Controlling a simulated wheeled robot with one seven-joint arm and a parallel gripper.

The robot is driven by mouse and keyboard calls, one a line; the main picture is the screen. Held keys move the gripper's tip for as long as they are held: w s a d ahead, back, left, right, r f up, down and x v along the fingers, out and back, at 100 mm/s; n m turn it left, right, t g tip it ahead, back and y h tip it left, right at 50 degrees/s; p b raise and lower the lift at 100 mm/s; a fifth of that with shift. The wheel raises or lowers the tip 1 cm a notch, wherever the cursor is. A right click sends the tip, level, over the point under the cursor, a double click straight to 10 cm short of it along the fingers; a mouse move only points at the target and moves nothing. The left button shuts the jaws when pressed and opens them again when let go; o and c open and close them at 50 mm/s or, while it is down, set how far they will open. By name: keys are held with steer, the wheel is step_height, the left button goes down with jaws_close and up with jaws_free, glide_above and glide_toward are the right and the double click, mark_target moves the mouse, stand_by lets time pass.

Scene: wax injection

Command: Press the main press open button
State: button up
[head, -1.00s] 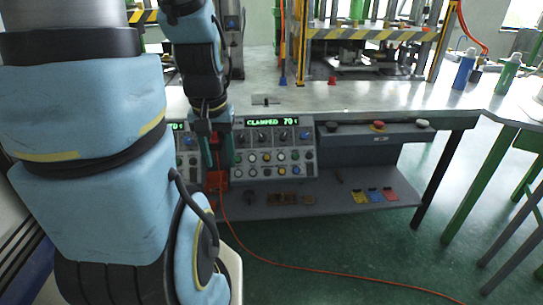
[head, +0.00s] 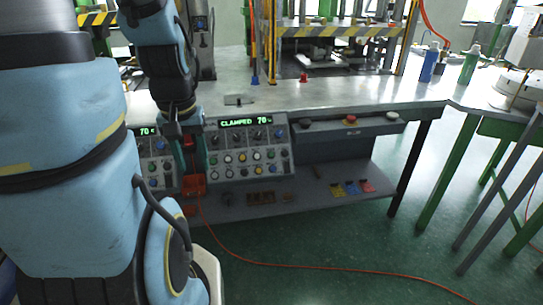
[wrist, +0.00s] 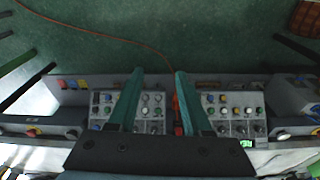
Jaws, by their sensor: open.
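Two grey control panels with rows of knobs and coloured buttons are set in the front of the bench. The right panel (head: 247,152) has a green display reading "CLAMPED 70". The left panel (head: 156,165) is partly hidden by my arm. I cannot read which button is the main press open button. My gripper (head: 193,165) is in front of the gap between the panels. In the wrist view the panels appear upside down, and my open, empty teal fingers (wrist: 159,73) reach across the panel with a green button (wrist: 130,108). Contact with a button is not visible.
A metal bench top (head: 300,97) carries a press with striped bars (head: 335,31). A red button (head: 351,118) sits on the bench front. A lower shelf (head: 300,200) holds coloured tags. An orange cable (head: 330,268) crosses the green floor. A green-legged table stands right.

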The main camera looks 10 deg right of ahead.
jaws_close()
stand_by(1.5)
